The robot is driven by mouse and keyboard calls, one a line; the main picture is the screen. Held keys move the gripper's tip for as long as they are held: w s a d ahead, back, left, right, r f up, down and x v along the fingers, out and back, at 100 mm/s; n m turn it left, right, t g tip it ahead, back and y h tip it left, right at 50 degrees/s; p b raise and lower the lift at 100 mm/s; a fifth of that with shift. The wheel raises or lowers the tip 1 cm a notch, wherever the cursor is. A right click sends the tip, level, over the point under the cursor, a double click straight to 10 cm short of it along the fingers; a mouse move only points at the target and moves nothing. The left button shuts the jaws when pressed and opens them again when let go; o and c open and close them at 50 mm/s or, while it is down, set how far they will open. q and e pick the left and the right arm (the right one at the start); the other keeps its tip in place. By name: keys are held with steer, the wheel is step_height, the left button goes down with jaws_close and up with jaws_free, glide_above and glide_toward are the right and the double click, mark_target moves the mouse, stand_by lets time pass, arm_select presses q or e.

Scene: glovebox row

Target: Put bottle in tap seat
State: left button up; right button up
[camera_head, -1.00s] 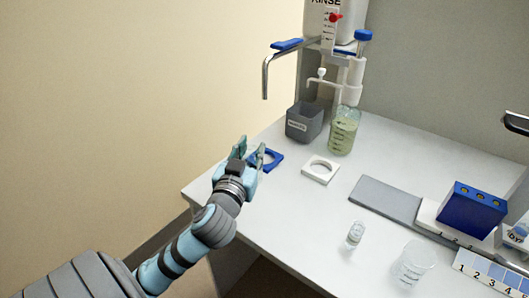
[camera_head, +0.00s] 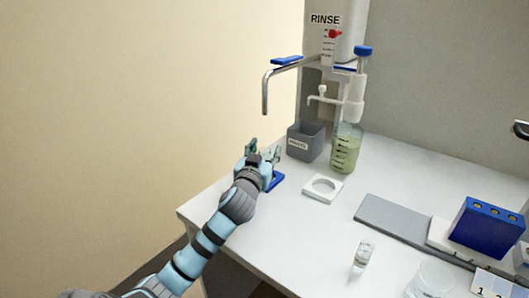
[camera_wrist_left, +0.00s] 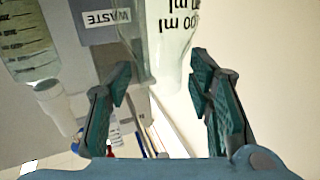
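A pale, see-through bottle (camera_wrist_left: 175,32) with black ml marks, upside down in the picture, shows in the left wrist view. It lies between and beyond the fingers of my left gripper (camera_wrist_left: 165,85). The fingers stand apart, and I cannot tell whether both touch it. In the head view my left gripper (camera_head: 263,150) is over the far side of a blue ring seat (camera_head: 275,182), which it partly hides, below the tap spout (camera_head: 265,95). The bottle cannot be made out there. A white ring seat (camera_head: 323,197) lies to the right, empty. My right gripper is not in view.
A grey waste bin (camera_head: 293,146) stands just beyond my left gripper. A green-filled dispenser bottle (camera_head: 345,155) stands right of it. A small vial (camera_head: 363,256), a clear beaker (camera_head: 432,280) and a blue rack (camera_head: 487,230) are further right. The table's middle is clear.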

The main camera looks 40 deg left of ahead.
arm_select(q)
steer(key=shift+s+d, duration=0.15)
steer(key=shift+s, duration=0.15)
steer(key=p+v, duration=0.2)
steer(key=v, duration=0.9)
steer(key=shift+s+p, duration=0.25)
steer(key=shift+p, duration=0.05)
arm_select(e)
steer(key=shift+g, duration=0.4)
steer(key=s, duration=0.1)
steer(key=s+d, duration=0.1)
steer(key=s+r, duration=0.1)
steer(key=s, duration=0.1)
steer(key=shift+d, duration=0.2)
